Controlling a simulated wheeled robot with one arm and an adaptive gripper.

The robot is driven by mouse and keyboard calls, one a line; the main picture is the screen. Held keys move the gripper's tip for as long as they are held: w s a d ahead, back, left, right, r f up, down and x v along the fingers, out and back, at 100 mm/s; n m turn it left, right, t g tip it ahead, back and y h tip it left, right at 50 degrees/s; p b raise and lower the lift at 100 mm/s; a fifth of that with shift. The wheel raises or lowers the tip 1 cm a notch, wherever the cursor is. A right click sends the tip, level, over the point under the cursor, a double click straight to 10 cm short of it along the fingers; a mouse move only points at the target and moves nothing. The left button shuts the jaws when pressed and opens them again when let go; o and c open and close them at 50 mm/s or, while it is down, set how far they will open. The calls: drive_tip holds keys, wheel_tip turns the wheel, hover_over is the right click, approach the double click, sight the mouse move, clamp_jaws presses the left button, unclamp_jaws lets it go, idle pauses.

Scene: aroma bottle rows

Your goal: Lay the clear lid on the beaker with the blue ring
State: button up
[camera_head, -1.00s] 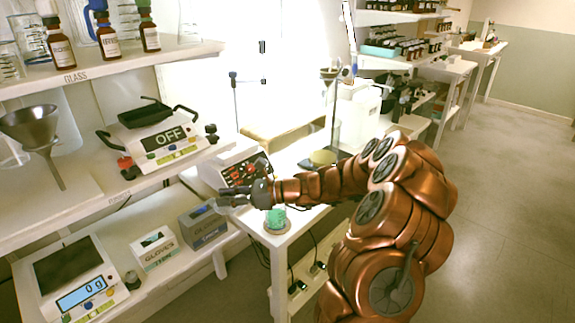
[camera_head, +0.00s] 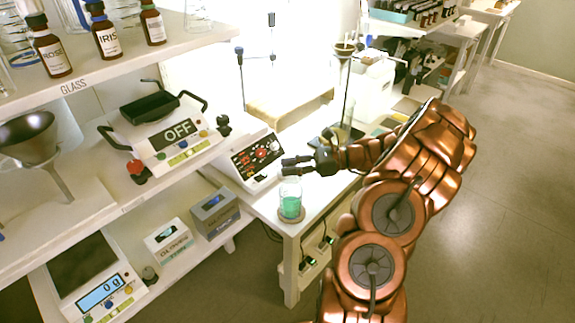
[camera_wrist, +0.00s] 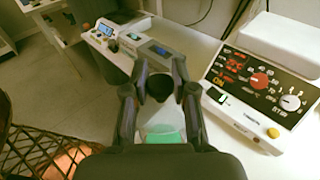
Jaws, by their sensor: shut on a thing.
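A glass beaker (camera_head: 291,187) with green liquid stands on a round coaster at the front corner of the white bench. No blue ring can be made out on it. My gripper (camera_head: 290,166) is just above the beaker's mouth in the head view. In the wrist view my gripper (camera_wrist: 160,80) is shut on a dark round knob (camera_wrist: 158,88), apparently that of the clear lid. The lid's clear part is hard to make out. The green liquid (camera_wrist: 162,138) shows below the fingers. Whether the lid touches the beaker cannot be told.
A control box (camera_head: 254,158) with red and white knobs stands behind and left of the beaker. Shelves at left hold a scale marked OFF (camera_head: 172,138), a funnel (camera_head: 30,140) and labelled bottles. A tall stand (camera_head: 340,90) rises behind my gripper.

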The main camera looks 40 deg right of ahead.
sight(291, 178)
drive_tip(key=shift+d+r+p, duration=0.1)
drive_tip(key=shift+r+p, duration=0.15)
drive_tip(key=shift+p, duration=1)
drive_tip(key=shift+f+b, duration=1.7)
drive_tip(key=shift+f, duration=1.8)
drive_tip(key=o, duration=1)
drive_tip(key=v, duration=1.2)
